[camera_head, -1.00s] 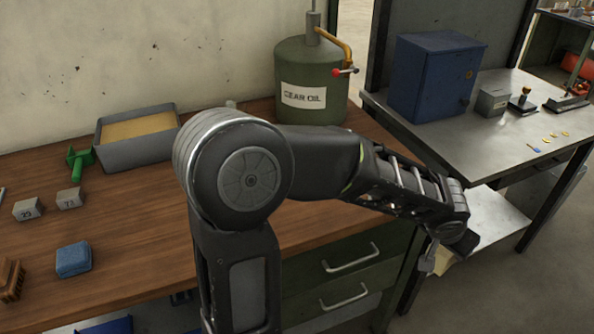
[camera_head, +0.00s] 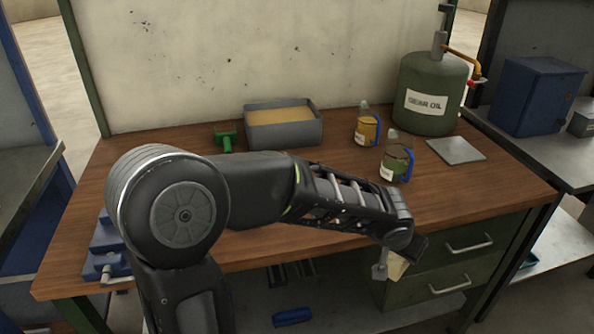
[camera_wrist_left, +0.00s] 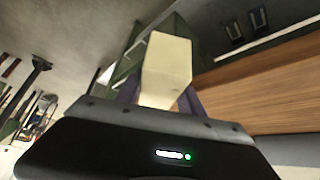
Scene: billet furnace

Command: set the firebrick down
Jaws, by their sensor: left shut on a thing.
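The firebrick (camera_wrist_left: 165,70) is a cream block held between the dark fingers of my left gripper (camera_wrist_left: 160,97) in the left wrist view. In the head view only a small part of the firebrick (camera_head: 398,266) shows, below the end of my left arm. My left gripper (camera_head: 388,263) is shut on it, in front of the green drawers and beyond the bench's front edge. The firebrick appears clear of any surface. The wooden workbench (camera_head: 450,190) lies behind it. My right gripper is not in view.
On the bench stand a grey sand-coloured tray (camera_head: 283,142), two blue-handled jugs (camera_head: 367,131) (camera_head: 397,162), a gear oil can (camera_head: 425,115), a flat grey plate (camera_head: 455,150) and a green tool (camera_head: 226,139). The bench's right front is clear. My arm hides part of its left.

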